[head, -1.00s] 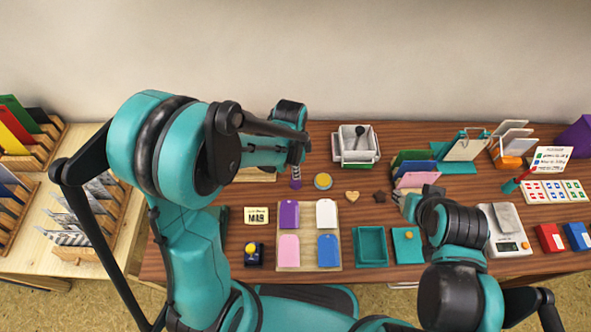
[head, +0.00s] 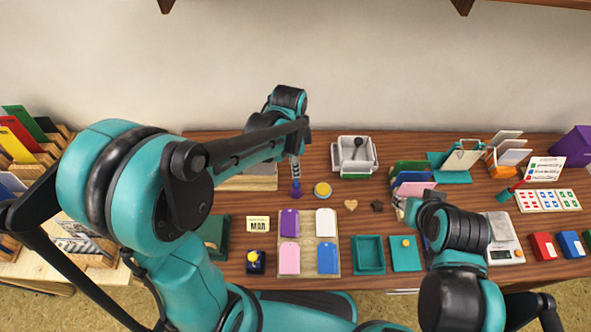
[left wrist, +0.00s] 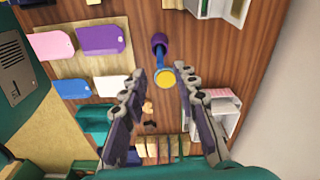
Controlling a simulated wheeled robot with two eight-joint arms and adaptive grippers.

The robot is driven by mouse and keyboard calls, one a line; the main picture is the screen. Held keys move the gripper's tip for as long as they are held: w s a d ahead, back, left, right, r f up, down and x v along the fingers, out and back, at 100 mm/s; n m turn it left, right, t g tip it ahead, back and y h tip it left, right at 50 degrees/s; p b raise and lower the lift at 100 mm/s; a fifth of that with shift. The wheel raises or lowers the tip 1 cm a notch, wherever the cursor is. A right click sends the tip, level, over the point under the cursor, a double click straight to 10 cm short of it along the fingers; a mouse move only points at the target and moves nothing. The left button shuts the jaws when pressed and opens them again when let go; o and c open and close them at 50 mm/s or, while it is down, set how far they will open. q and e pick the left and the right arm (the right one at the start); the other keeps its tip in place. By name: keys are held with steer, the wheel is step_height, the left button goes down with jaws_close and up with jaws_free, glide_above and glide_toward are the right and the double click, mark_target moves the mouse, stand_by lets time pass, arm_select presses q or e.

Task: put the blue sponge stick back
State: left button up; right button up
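The blue sponge stick (left wrist: 160,55) stands in a purple holder (left wrist: 158,40) in the left wrist view. In the head view my left gripper (head: 296,150) hangs just above the holder, partly hidden by my arm. My right gripper (head: 402,208) is near the coloured upright cards; its fingers are too small and covered to read.
A yellow round pad (head: 322,190) lies just right of the holder. A white bin (head: 355,156) stands behind it. A tray of coloured tags (head: 310,242) lies in front. A heart piece (head: 350,205) and a dark star (head: 377,206) lie to the right.

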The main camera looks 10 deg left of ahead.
arm_select(q)
steer(key=s+a+r+n+t, duration=0.6)
steer(key=s+r+n, duration=0.4)
steer(key=n, duration=0.3)
steer(key=shift+s+r+n+t+y+p, duration=0.15)
steer(key=shift+r+n+t+y+p, duration=0.15)
steer(key=shift+r+t, duration=0.2)
